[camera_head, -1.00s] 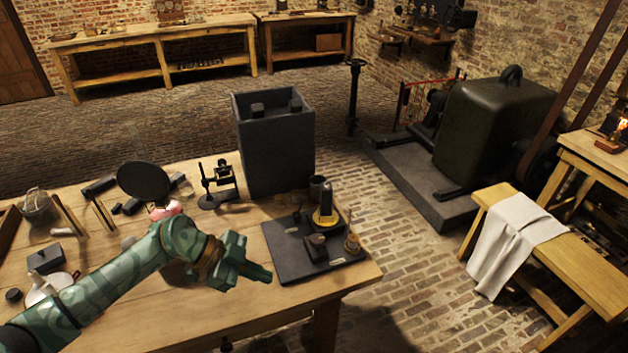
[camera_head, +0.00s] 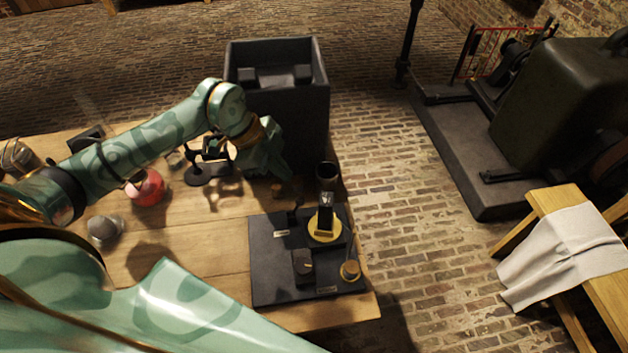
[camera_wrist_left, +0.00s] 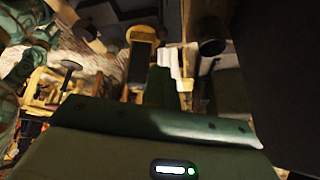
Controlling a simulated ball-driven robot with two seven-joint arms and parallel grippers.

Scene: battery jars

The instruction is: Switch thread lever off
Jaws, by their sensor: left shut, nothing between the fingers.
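A black board (camera_head: 270,285) near the table's right corner carries small fittings. A small dark lever (camera_head: 292,216) stands at its back left, with a label plate (camera_head: 281,233) in front. I cannot read the plates, so I cannot tell which fitting is the thread lever. A brass disc with a black upright (camera_head: 325,222), a black block with a knob (camera_head: 303,266) and a round brass piece (camera_head: 350,271) also sit there. My left gripper (camera_head: 287,178) is shut and empty, behind and above the small lever, apparently apart from it. My right gripper is out of view.
A tall dark open box (camera_head: 300,110) stands close behind my left gripper. A dark cup (camera_head: 326,175) is just right of the gripper. A black stand (camera_head: 200,173) and a red round object (camera_head: 147,187) are to the left.

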